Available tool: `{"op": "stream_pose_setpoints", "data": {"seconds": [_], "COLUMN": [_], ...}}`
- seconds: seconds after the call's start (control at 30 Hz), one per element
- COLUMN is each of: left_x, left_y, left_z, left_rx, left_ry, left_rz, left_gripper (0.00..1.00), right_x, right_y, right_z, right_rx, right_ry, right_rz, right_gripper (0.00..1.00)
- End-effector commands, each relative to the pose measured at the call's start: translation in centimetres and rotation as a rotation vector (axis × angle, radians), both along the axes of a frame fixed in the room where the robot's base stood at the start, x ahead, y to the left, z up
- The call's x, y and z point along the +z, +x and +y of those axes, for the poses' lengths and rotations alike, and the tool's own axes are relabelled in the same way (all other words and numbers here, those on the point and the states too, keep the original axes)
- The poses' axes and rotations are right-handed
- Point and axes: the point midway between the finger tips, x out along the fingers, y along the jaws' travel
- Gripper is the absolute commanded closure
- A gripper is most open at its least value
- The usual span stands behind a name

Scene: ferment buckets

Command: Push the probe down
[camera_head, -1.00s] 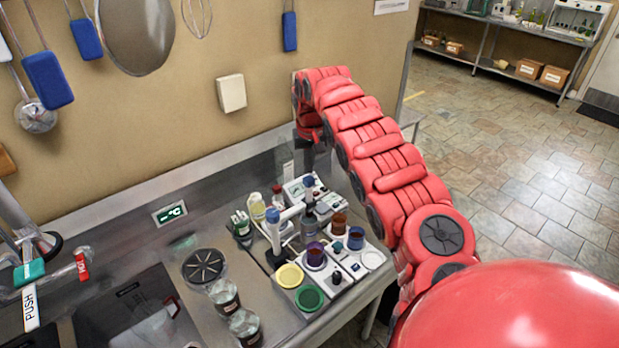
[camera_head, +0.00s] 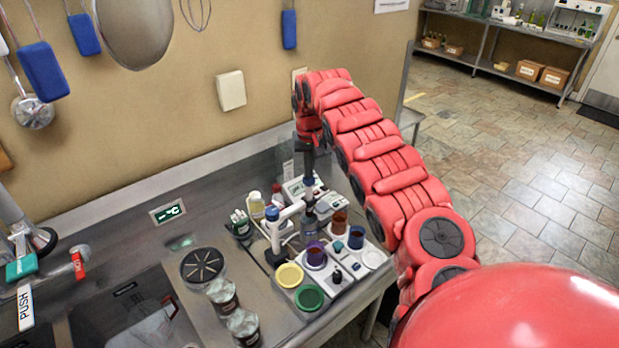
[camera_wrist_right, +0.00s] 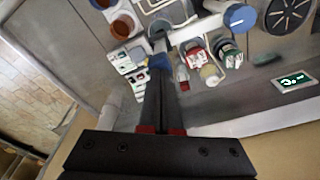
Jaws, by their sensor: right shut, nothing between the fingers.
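In the right wrist view the probe (camera_wrist_right: 158,45) shows just past the fingertips. The probe's lower tip is hard to make out. My left gripper is not in view.
Small bottles (camera_head: 256,204) stand left of the holder's post (camera_head: 273,229).

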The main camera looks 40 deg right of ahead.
Motion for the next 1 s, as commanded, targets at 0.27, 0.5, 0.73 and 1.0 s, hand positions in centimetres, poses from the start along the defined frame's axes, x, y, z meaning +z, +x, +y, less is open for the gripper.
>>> {"op": "stream_pose_setpoints", "data": {"seconds": [0.27,0.5,0.73,1.0], "left_x": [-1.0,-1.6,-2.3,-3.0], "left_y": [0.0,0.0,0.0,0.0], "left_z": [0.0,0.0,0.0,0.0], "left_rx": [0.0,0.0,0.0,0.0], "left_ry": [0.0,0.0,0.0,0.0], "left_rz": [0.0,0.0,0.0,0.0], "left_gripper": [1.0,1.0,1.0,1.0], "right_x": [-1.0,-1.8,-2.4,-3.3], "right_y": [0.0,0.0,0.0,0.0], "right_z": [0.0,0.0,0.0,0.0], "right_rx": [0.0,0.0,0.0,0.0], "right_ry": [0.0,0.0,0.0,0.0], "right_rz": [0.001,0.001,0.001,0.001], "right_gripper": [1.0,1.0,1.0,1.0]}}
